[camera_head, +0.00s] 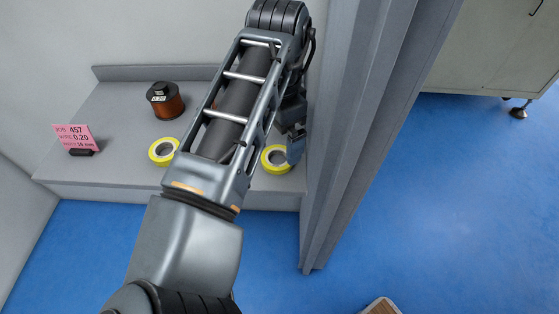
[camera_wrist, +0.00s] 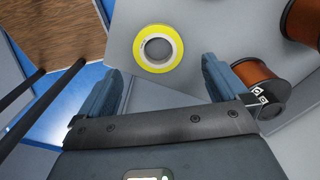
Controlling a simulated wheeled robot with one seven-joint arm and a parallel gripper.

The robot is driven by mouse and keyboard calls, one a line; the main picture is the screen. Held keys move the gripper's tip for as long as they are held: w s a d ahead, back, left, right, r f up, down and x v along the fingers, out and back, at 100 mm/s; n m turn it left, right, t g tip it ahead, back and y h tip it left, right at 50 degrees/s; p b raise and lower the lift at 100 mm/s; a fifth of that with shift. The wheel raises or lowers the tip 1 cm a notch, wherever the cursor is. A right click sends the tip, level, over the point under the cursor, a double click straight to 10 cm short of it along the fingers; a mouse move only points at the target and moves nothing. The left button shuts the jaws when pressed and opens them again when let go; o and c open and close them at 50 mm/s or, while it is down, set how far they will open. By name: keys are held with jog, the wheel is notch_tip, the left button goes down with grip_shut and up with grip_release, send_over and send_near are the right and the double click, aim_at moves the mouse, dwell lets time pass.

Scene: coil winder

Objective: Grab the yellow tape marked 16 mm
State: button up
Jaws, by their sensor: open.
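In the head view, one yellow tape roll (camera_head: 155,155) lies flat on the grey bench near its front edge, left of my arm. Another yellow roll (camera_head: 267,161) lies right of my arm, close to my gripper (camera_head: 294,142), which is partly hidden. The wrist view shows one yellow roll (camera_wrist: 138,49) lying flat, just beyond and between the fingertips of my gripper (camera_wrist: 160,66). My gripper is open and empty. No width marking is legible on any roll, so I cannot tell which is 16 mm.
A copper wire spool (camera_head: 166,103) and a pink job card (camera_head: 74,137) stand on the bench (camera_head: 115,105). The wrist view shows a spool (camera_wrist: 255,78) by the right finger and another (camera_wrist: 304,22) beyond. A grey post (camera_head: 345,120) rises right of my gripper.

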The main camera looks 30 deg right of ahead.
aim_at(279, 161)
notch_tip(279, 161, down, 5)
jog(key=b, duration=0.4)
jog(key=c, duration=1.1)
jog(key=shift+r, duration=0.15)
